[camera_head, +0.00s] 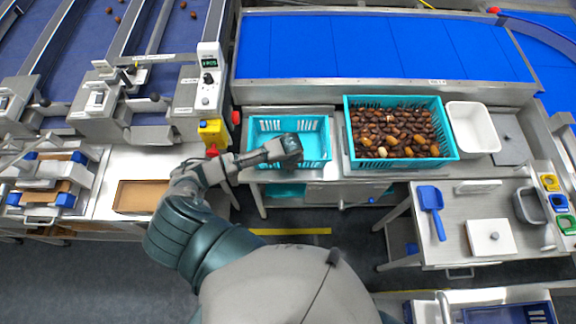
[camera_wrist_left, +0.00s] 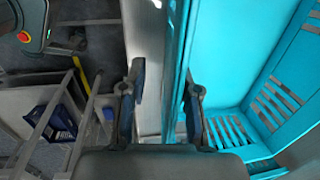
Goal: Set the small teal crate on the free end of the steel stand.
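The small teal crate (camera_head: 260,126) is empty, with slotted walls, and sits level at the left end of the steel stand (camera_head: 335,171). My left gripper (camera_head: 288,151) is at the crate's near side. In the left wrist view, the crate's wall (camera_wrist_left: 178,75) runs between the fingers of my left gripper (camera_wrist_left: 163,95). The fingers are apart, with a gap between the wall and the left finger. The right finger is on the crate's inner side, close to the wall. My right gripper is not in view.
A larger teal crate full of dates (camera_head: 452,155) stands right of the small crate, with a white tub (camera_head: 472,127) beyond it. A blue conveyor (camera_head: 385,45) runs behind. A steel table with a blue scoop (camera_head: 431,199) is at right. A yellow box (camera_head: 212,132) is at left.

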